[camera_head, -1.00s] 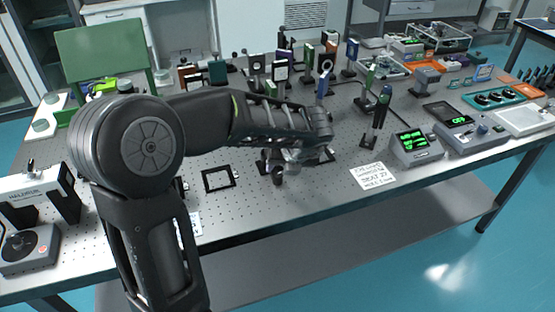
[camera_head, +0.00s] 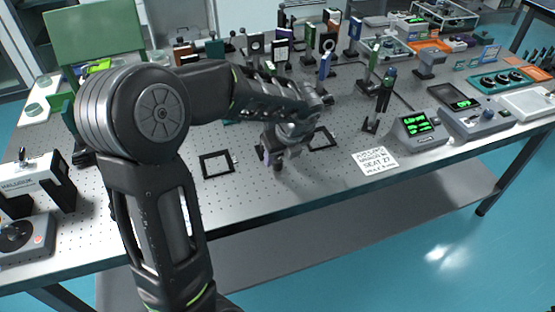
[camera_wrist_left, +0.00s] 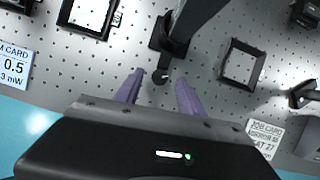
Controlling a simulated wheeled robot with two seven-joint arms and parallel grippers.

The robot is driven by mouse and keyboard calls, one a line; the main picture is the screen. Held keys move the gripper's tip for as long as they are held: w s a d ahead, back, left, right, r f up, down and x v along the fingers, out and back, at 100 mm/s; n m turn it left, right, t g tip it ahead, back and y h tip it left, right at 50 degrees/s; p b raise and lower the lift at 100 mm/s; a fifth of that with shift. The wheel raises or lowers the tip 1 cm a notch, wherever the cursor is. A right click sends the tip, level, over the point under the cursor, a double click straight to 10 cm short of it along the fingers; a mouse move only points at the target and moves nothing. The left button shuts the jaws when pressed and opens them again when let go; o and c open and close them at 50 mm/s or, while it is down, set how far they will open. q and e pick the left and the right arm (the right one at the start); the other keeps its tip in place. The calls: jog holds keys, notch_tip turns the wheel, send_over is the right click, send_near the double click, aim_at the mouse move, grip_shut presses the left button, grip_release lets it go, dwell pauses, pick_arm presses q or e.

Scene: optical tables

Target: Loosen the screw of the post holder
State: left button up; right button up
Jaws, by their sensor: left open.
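The post holder (camera_wrist_left: 176,40) is a dark upright cylinder on a base, at the upper middle of the left wrist view. A small round dark knob, which looks like its screw (camera_wrist_left: 160,76), sticks out at its near side. My left gripper (camera_wrist_left: 159,88) is open, with its two purple fingers either side of the knob in the picture. I see no contact, and the depth between fingertips and knob is unclear. In the head view my left gripper (camera_head: 275,154) points down over the front of the table, and my wrist hides most of the post holder. My right gripper is in neither view.
Black square frames lie left (camera_head: 217,164) and right (camera_head: 321,138) of my gripper on the perforated table (camera_head: 245,195). A white card (camera_head: 375,160) lies to the right, near a green-lit meter (camera_head: 417,127). Several posted optics stand behind. The front strip is mostly clear.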

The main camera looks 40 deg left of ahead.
aim_at(278, 160)
pick_arm(q)
jog(key=x, duration=0.3)
jog(key=shift+f, duration=0.1)
jog(key=shift+c, duration=0.4)
grip_shut()
